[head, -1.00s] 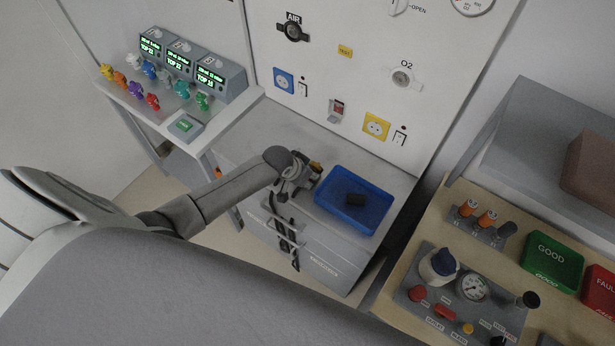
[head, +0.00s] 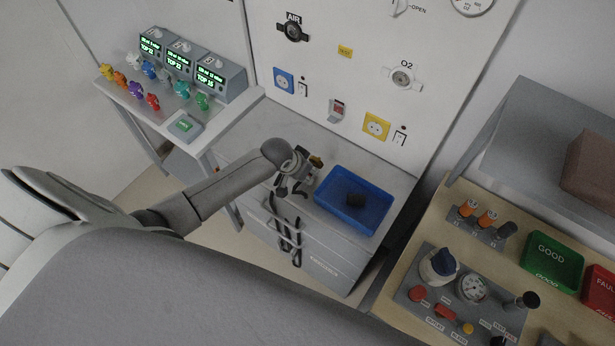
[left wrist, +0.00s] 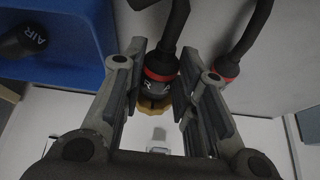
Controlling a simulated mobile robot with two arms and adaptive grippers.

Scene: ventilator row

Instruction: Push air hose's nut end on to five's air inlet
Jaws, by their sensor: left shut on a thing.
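My left gripper (head: 297,176) is shut on one end of the black air hose, above the grey cabinet. In the left wrist view my left gripper (left wrist: 163,85) has a finger on each side of that end. The end is black with a red band and white letters, and its brass nut (left wrist: 153,103) sticks out between the fingers. The nut also shows in the head view (head: 316,161). The hose (head: 285,235) hangs in loops down the cabinet front. A second red-banded end (left wrist: 228,66) shows beside it. Three grey ventilators (head: 220,78) stand on a side table; I cannot make out five's air inlet.
A blue tray (head: 327,205) right of the gripper holds a black piece (head: 356,200), marked AIR in the left wrist view (left wrist: 25,40). The wall panel has AIR (head: 292,30) and O2 (head: 402,77) outlets. Colored parts (head: 150,100) crowd the side table (head: 237,108).

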